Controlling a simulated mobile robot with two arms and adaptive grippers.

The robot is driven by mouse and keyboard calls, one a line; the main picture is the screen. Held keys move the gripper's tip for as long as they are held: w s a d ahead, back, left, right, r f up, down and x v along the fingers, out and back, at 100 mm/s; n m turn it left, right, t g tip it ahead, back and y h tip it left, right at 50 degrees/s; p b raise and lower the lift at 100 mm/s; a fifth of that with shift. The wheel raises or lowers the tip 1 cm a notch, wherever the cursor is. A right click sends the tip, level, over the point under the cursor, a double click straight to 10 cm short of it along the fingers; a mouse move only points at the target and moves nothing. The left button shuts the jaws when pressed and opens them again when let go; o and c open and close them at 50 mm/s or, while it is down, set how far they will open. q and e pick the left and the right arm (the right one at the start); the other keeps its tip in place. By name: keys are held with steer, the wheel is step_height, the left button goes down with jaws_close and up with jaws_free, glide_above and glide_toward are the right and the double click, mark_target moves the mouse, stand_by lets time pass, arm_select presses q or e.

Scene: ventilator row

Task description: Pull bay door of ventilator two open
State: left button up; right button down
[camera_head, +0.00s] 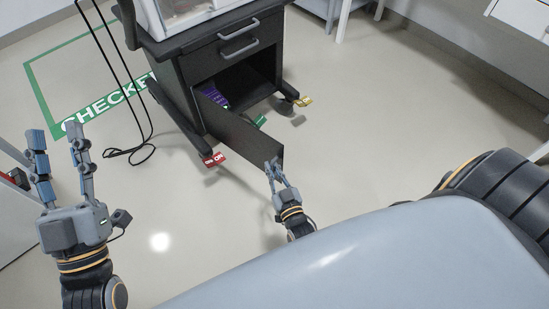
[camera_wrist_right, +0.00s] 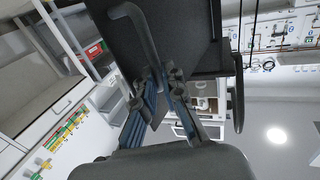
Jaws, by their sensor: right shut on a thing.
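The ventilator cart (camera_head: 185,75) stands at upper centre in the head view, dark with two drawers above an open bay (camera_head: 245,85). Its bay door (camera_head: 235,122) is a dark panel swung well out toward me. My right gripper (camera_head: 272,166) is at the door's free end, shut on its handle. In the right wrist view, the fingers (camera_wrist_right: 163,80) close on a dark curved handle (camera_wrist_right: 137,25) in front of the dark panel; the exact contact is partly hidden. My left gripper (camera_head: 57,140) is open and empty at the left, away from the cart. The ventilator's number is not readable.
Red (camera_head: 213,160) and yellow (camera_head: 303,101) tags are at the cart's feet. A purple item (camera_head: 214,96) lies inside the bay. Black cables (camera_head: 128,90) hang left of the cart. A green floor marking (camera_head: 45,90) is behind. Floor to the right is clear.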

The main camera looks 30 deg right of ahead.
steer(key=shift+w+a+r, duration=0.2)
steer(key=shift+w, duration=0.05)
steer(key=c, duration=1.4)
jaws_free()
steer(key=shift+f, duration=0.1)
steer(key=shift+c, duration=0.2)
steer(key=shift+s+d, duration=0.1)
steer(key=s+a, duration=0.1)
steer(key=s, duration=0.6)
steer(key=shift+s, duration=0.25)
